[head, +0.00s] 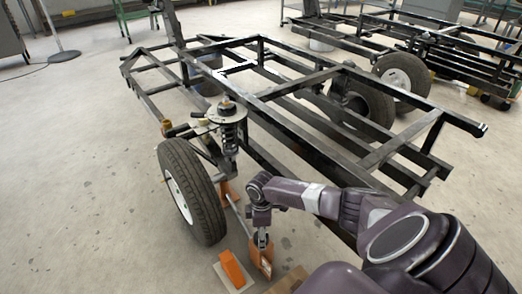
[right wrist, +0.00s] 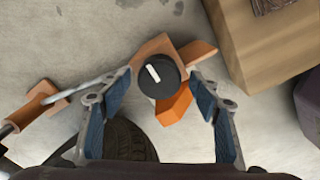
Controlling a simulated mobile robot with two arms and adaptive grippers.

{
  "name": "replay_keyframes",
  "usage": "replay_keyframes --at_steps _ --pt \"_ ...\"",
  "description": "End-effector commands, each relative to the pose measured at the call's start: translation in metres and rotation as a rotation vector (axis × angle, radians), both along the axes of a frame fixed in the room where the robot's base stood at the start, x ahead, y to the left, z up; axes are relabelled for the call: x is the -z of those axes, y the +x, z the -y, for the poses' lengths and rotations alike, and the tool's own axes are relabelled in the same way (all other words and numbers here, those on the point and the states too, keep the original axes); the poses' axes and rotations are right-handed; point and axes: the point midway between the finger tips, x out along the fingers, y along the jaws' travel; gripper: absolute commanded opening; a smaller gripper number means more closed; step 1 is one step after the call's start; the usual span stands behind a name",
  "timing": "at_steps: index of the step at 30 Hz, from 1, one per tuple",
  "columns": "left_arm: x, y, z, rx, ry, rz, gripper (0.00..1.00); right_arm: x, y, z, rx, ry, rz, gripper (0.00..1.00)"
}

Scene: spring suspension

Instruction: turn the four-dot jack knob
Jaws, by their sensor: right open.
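A black round knob (right wrist: 160,75) with a white bar mark faces me in the right wrist view. I see no four-dot mark on it. It sits on an orange jack body (right wrist: 155,46), which also shows beneath my right gripper in the head view (head: 264,262). My right gripper (right wrist: 162,86) is open, one finger on each side of the knob, with gaps at both sides. In the head view the right gripper (head: 262,238) points down at the jack and largely hides the knob. My left gripper is out of view.
A wheel (head: 190,190) and a spring strut (head: 230,132) stand left of the jack, beside the black trailer frame (head: 300,88). An orange wedge (head: 232,268) lies on the floor by the jack. A brown box (right wrist: 265,45) is at the right in the wrist view.

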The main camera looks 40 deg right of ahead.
Motion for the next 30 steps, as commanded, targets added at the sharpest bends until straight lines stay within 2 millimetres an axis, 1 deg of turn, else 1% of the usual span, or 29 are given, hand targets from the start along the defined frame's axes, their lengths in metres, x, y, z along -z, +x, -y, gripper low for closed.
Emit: replay_keyframes --at_steps 1,4,14,25,30 --pt "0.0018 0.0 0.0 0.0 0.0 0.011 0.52 0.0086 0.0005 -0.0003 0.001 0.001 0.001 0.57" --pt "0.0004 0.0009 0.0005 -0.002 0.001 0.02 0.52 0.0144 0.0008 -0.0006 0.0 0.001 0.002 0.57" --pt "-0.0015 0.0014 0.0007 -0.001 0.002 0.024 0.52 0.0158 0.0006 -0.0003 0.001 0.001 0.002 0.56" --pt "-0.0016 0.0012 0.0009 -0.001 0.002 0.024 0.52 0.0158 0.0004 -0.0002 0.001 0.001 0.001 0.15" --pt "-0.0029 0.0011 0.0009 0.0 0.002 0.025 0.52 0.0153 0.0002 -0.0003 0.008 0.001 0.001 0.15"
